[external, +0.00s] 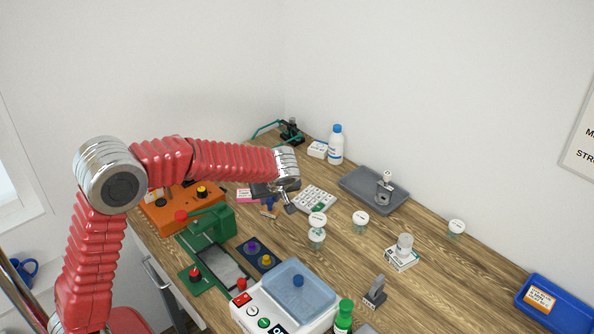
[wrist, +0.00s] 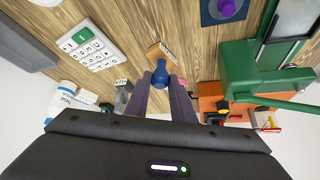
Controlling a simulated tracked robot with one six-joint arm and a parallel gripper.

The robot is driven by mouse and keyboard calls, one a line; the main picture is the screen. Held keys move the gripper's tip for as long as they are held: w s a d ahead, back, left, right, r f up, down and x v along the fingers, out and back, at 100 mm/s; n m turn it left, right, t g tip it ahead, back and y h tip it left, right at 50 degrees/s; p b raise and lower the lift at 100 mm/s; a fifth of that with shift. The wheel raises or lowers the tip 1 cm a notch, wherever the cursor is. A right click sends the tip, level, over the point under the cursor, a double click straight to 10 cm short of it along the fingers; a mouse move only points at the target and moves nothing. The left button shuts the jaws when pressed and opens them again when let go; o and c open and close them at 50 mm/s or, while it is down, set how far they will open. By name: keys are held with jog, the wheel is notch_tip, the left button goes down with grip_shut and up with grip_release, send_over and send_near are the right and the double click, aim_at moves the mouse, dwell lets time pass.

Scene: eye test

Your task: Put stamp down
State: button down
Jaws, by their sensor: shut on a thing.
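The stamp has a blue rounded handle (wrist: 160,73) and a small light wooden block with dark lettering (wrist: 165,53). In the wrist view my gripper (wrist: 160,85) is shut on the blue handle, with a finger on each side. In the external view my gripper (external: 269,200) is over the back left part of the wooden table (external: 335,262). The stamp (external: 268,214) shows small below it there, partly hidden by the gripper. I cannot tell whether the block touches the table.
A white keypad (external: 315,198) lies right of my gripper. A green press (external: 213,222) and an orange box (external: 170,212) stand to the left. A dark panel with purple and yellow knobs (external: 247,246) lies in front. Lidded jars (external: 360,222) stand to the right, with bare wood between.

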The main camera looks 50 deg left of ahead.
aim_at(271, 206)
jog(key=shift+f, duration=1.75)
jog(key=c, duration=1.5)
grip_release()
jog(key=shift+f, duration=0.1)
jog(key=shift+c, duration=0.2)
jog(key=v, duration=1.2)
jog(key=shift+s, duration=0.1)
